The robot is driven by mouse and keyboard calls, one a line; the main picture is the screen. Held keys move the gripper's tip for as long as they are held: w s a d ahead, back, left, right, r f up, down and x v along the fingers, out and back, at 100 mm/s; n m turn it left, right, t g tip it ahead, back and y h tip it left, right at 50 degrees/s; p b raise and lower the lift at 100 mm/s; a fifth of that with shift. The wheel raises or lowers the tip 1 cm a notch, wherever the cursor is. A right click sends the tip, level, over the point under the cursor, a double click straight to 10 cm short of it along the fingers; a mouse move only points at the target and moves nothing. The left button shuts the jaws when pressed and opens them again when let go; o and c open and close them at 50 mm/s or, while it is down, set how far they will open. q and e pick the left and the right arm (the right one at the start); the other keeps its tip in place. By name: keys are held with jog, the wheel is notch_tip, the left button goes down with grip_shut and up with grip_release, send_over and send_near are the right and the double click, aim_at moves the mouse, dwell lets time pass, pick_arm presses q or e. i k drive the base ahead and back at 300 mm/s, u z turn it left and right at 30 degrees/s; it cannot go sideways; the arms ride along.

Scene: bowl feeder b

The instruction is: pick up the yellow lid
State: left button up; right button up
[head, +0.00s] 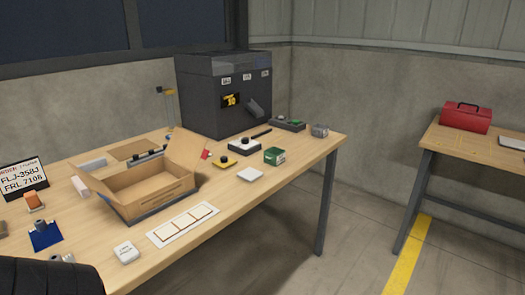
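A small flat yellow lid (223,162) with a black knob lies on the wooden table (275,178), in the middle of the head view. It is just right of the open cardboard box (155,190) and left of a green box (274,156). A white block with a black knob (244,145) sits close behind it. Nothing covers the lid from above. Neither of my grippers shows in this view.
A tall dark grey machine (222,95) stands at the table's back. A white piece (250,174) lies in front of the lid. A white strip (183,224) lies before the box. A red toolbox (466,117) is on another table at the right.

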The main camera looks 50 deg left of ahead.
aim_at(223, 163)
jog(key=i, duration=2.05)
jog(key=u, duration=3.75)
